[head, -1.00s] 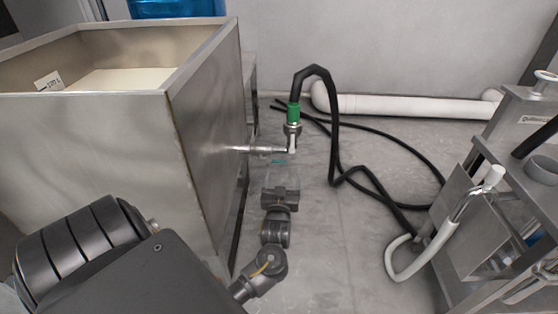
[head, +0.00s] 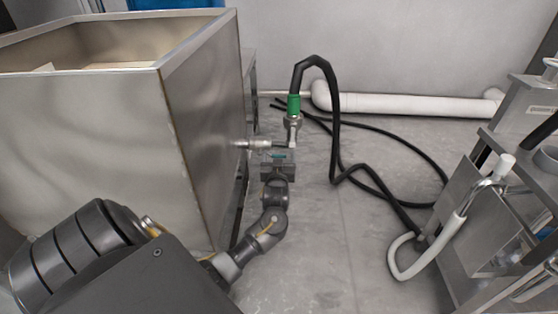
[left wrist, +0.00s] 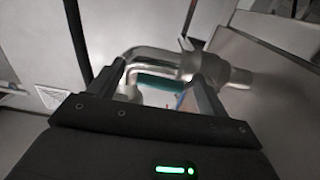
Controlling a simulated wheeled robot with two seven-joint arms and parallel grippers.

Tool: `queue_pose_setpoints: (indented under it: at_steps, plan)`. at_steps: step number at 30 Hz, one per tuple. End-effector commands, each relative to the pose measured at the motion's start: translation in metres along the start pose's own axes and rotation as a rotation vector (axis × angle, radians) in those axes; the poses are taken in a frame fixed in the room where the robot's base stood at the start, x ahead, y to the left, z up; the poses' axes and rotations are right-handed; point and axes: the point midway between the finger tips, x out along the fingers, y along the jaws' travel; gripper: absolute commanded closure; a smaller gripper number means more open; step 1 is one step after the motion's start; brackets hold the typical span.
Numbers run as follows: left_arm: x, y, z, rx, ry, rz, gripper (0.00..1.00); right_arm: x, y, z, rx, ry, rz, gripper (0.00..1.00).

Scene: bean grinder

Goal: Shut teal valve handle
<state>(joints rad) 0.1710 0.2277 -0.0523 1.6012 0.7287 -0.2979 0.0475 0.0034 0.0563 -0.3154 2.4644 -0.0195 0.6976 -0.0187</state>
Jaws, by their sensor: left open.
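The teal valve handle (left wrist: 158,84) shows in the left wrist view between my gripper's two fingers, just in front of a metal pipe (left wrist: 155,60). In the head view only a small teal piece (head: 279,156) shows, under the metal outlet pipe (head: 252,144) on the side of the steel tank. My left gripper (head: 278,160) is open right below that pipe, its fingers on either side of the handle; it also shows in the left wrist view (left wrist: 160,92). I cannot tell whether the fingers touch the handle. My right gripper is not in view.
The steel tank (head: 100,125) stands close on the left. A black hose (head: 334,110) with a green fitting (head: 294,105) rises above the outlet and runs to the right. A metal machine with a white-tipped pipe (head: 455,215) stands at the right.

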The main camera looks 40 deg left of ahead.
Motion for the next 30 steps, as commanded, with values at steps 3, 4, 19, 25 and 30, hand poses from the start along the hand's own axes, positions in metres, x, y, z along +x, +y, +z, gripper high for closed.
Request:
queue_pose_setpoints:
  at_steps: [3, 4, 19, 25, 30]
  plan:
    - [0.0041, -0.0001, 0.0003, 0.000, -0.001, 0.000, 0.23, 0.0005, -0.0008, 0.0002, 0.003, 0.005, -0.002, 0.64]
    - [0.0044, -0.0001, 0.0002, 0.000, -0.001, 0.000, 0.23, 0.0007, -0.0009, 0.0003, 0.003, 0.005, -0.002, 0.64]
    - [0.0042, 0.0001, -0.0001, 0.000, -0.001, 0.000, 0.61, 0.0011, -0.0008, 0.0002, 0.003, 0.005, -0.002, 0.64]
    - [0.0041, 0.0002, 0.0000, 0.000, -0.001, 0.000, 0.82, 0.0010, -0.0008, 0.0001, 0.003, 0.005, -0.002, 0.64]
    - [0.0040, 0.0003, 0.0003, 0.014, -0.002, 0.000, 0.82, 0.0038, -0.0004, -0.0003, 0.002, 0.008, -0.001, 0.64]
